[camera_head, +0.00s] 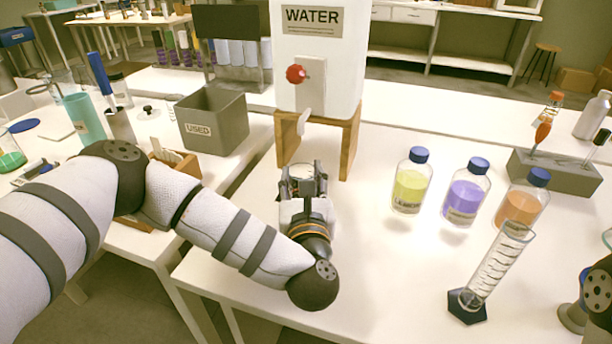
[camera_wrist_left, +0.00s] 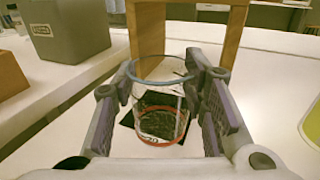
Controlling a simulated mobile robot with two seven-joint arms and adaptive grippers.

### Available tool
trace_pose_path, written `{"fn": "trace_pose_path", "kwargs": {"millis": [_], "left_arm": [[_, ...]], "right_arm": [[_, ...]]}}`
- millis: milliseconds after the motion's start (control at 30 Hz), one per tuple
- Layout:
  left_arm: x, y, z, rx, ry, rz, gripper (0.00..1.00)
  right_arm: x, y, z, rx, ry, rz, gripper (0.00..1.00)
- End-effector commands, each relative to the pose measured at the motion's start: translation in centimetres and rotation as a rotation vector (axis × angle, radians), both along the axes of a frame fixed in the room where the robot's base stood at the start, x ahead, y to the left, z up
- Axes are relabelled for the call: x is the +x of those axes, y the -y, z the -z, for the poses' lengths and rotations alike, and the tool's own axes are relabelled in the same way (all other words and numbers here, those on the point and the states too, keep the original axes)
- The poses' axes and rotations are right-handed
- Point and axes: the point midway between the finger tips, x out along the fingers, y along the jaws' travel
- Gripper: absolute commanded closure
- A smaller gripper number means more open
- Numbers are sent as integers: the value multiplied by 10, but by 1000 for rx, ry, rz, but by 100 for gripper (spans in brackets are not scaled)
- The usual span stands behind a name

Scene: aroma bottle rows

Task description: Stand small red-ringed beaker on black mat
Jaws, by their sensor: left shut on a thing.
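The small clear beaker (camera_wrist_left: 160,105) with a red ring near its base shows in the left wrist view, upright between the two fingers. My left gripper (camera_wrist_left: 160,95) is shut on it, one finger at each side. In the head view my left gripper (camera_head: 305,172) is low over the table in front of the water tank's wooden stand, and the beaker is hard to make out there. The black mat (camera_wrist_left: 128,119) lies below and behind the beaker, partly seen through its glass. I cannot tell whether the beaker's base touches it. My right gripper is not in view.
The wooden stand (camera_head: 349,140) carries the WATER tank (camera_head: 325,60) just behind the gripper. A grey USED bin (camera_head: 218,125) is at the left. Yellow (camera_head: 411,185), purple (camera_head: 466,195) and orange (camera_head: 522,205) bottles stand right of it, with a graduated cylinder (camera_head: 492,265) in front.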

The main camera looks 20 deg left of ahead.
Motion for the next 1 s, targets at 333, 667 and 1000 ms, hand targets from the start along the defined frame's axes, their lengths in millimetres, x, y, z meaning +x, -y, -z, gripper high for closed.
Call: {"fn": "trace_pose_path", "kwargs": {"millis": [333, 667, 1000], "left_arm": [[49, -17, 6, 0, 11, 3, 88], [49, -16, 21, -3, 18, 3, 88], [49, -17, 25, -2, 17, 3, 40]], "right_arm": [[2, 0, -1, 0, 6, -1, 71], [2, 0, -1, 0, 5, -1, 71], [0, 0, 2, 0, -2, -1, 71]]}}
